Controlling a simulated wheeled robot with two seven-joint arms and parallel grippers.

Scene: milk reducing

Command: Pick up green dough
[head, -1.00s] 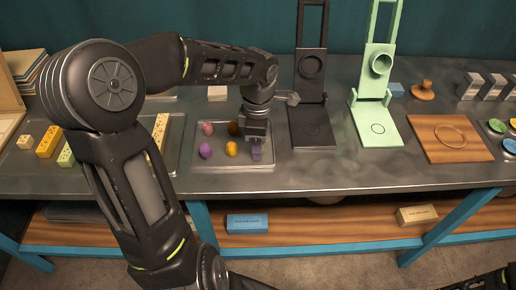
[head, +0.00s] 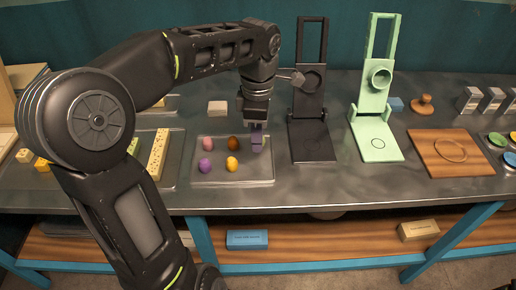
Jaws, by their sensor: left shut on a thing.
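A shallow metal tray (head: 212,180) holds small dough lumps: pink (head: 208,144), brown (head: 233,142), purple (head: 205,166) and yellow (head: 232,164). My left gripper (head: 256,140) reaches down over the tray's back right part, with purple-grey fingers. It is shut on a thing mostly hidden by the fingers. A small yellow-green sliver, the green dough (head: 265,142), shows at the right side of the fingers. I cannot tell whether it touches the tray. My right gripper is not in view.
A black press (head: 312,140) stands open just right of the tray, close to my left wrist. Beyond it are a light green press (head: 376,148) and a wooden board (head: 450,165). A tray with yellow blocks (head: 157,155) lies to the left.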

